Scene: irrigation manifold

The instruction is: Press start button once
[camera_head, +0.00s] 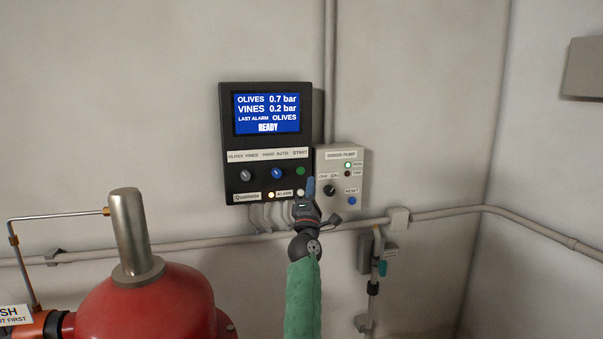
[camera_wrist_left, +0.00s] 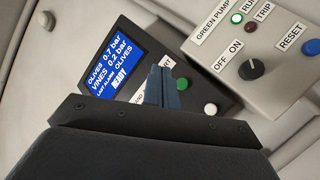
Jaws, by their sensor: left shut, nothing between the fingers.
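The green start button (camera_head: 300,171) sits under the START label on the black control panel (camera_head: 226,130) on the wall. It also shows in the left wrist view (camera_wrist_left: 182,83), just right of my fingertips. The panel's blue screen (camera_head: 267,113) reads OLIVES 0.7 bar, VINES 0.2 bar, LAST ALARM OLIVES, READY. My left gripper (camera_head: 310,184) is shut and empty, in front of the panel's lower right corner, just below and right of the green button in the head view. Its blue-grey fingers (camera_wrist_left: 162,84) cover part of the panel in the wrist view. I cannot tell contact; the button looks uncovered.
A grey GREEN PUMP box (camera_head: 352,172) with a black OFF/ON knob and blue RESET button (camera_head: 352,201) is right of the panel. A white button (camera_wrist_left: 210,109) is below the start button. A red tank (camera_head: 150,305) stands lower left. Pipes run along the wall.

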